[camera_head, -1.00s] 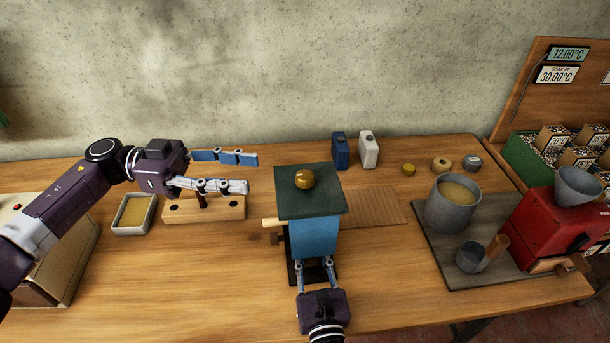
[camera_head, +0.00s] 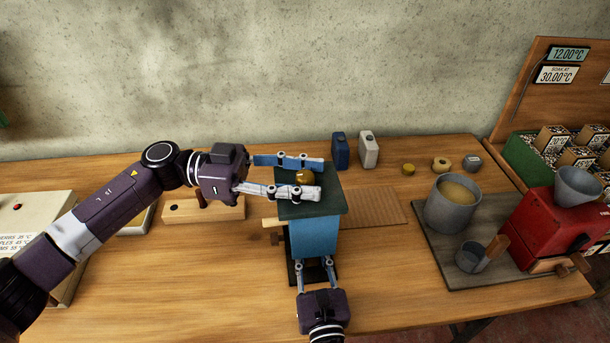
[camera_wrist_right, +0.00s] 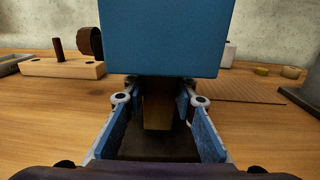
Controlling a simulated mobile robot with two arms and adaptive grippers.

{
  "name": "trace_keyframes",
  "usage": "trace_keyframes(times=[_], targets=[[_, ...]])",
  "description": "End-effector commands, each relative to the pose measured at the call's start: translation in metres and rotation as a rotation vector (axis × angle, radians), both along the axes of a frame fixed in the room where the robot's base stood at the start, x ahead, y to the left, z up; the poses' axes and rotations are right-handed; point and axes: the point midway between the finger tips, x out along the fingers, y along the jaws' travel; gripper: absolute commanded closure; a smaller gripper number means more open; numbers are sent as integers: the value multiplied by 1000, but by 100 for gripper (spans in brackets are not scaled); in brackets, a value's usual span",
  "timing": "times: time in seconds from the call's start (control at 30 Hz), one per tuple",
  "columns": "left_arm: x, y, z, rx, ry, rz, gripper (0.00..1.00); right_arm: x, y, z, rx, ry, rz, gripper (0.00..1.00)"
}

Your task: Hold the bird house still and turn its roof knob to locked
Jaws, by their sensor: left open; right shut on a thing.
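The bird house (camera_head: 313,237) is a blue box with a dark green roof (camera_head: 325,205), upright on the workbench. It also fills the top of the right wrist view (camera_wrist_right: 165,40). A round golden knob (camera_head: 303,177) sits on the roof, partly hidden by a finger. My left gripper (camera_head: 320,178) is open at the roof, one finger on the far side of the knob and one on the near side; contact cannot be told. My right gripper (camera_head: 316,268) is shut on the bird house's narrow lower part (camera_wrist_right: 158,110), below the blue box, from the front.
A wooden block (camera_head: 215,209) stands left of the bird house. A slatted mat (camera_head: 372,210) lies to its right. Blue and white bottles (camera_head: 369,150) stand behind. A grey pot (camera_head: 450,206) and a red machine (camera_head: 545,230) stand on the right.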

Motion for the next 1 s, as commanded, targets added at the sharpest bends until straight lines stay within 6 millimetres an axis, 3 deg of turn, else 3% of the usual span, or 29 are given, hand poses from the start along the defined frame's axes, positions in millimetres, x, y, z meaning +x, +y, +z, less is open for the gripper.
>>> trace_keyframes(times=[0.13,0.5,1.0], targets=[[0,0,0,0,0,0,60,0,-1,0,0,-1,-2,100],[0,1,0,0,0,1,100,0,-1,0,0,-1,-2,100],[-1,1,-1,3,-1,140,100,0,-1,0,-1,-1,-1,100]])
